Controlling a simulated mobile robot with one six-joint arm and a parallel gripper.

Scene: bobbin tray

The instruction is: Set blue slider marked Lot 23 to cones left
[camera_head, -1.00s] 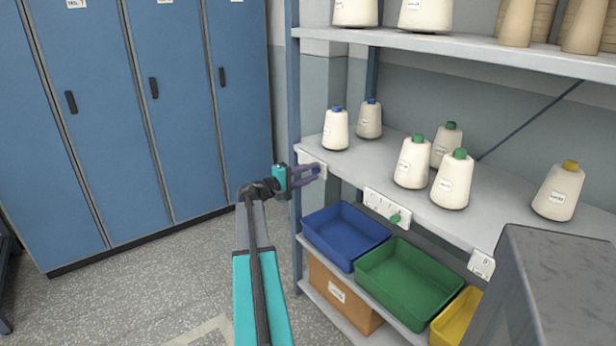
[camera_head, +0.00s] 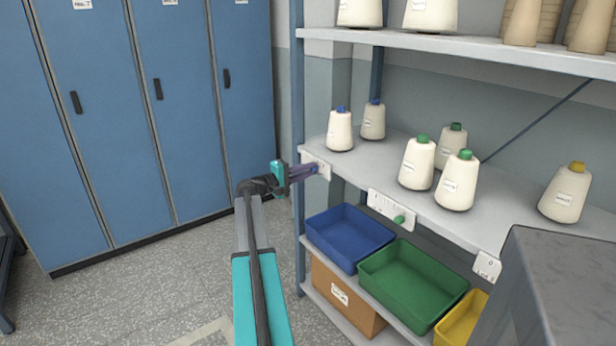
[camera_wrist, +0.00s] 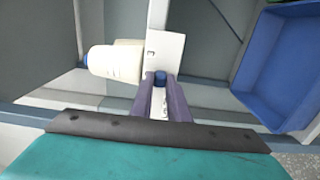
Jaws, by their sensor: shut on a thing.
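The blue slider (camera_wrist: 160,77) shows in the wrist view as a round blue knob between my fingertips. It sits on a white plate (camera_wrist: 166,48) with small marks. In the head view this plate (camera_head: 325,171) is on the front edge of the shelf at its left end, and my fingers cover the knob. My gripper (camera_head: 316,168) reaches the plate from the left. In the wrist view my gripper (camera_wrist: 160,82) has its purple fingers shut on the knob. The plate's lot text is not readable.
Blue-tipped cones (camera_head: 340,132) stand on the shelf (camera_head: 395,205) above the plate. Green-tipped cones (camera_head: 417,164) and a yellow-tipped cone (camera_head: 565,194) stand farther right. A plate with a green knob (camera_head: 398,219) is to the right. A blue bin (camera_head: 345,255) and a green bin (camera_head: 385,290) sit below.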

